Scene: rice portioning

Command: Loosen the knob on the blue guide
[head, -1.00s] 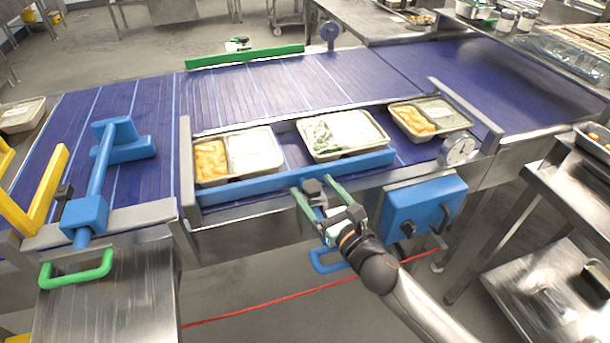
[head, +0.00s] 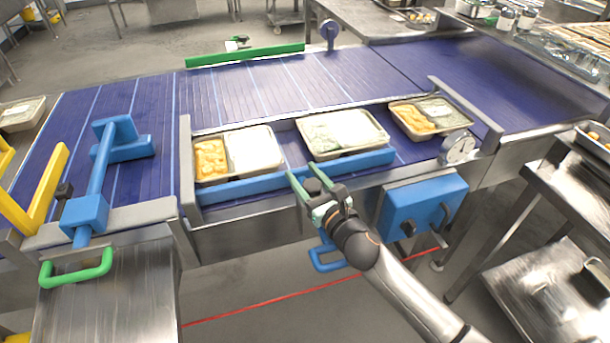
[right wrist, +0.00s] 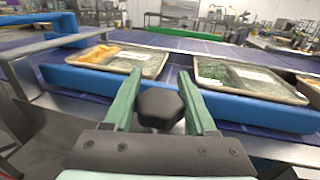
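The blue guide (head: 243,184) is a long bar along the near side of the conveyor, beside the food trays. Its black knob (right wrist: 160,108) sits on the near side of the bar. My right gripper (head: 305,171) reaches in from the lower right, with its green fingers on either side of the knob. In the right wrist view the knob fills the gap between the fingers (right wrist: 158,72), and they look shut on it. The fingertips point toward the blue bar. My left gripper is not in view.
Food trays (head: 240,178) stand on the belt just behind the guide. A dial gauge (head: 459,147) and a blue box (head: 424,205) are right of the gripper. A blue post (head: 101,170) and a green handle (head: 76,272) are at left.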

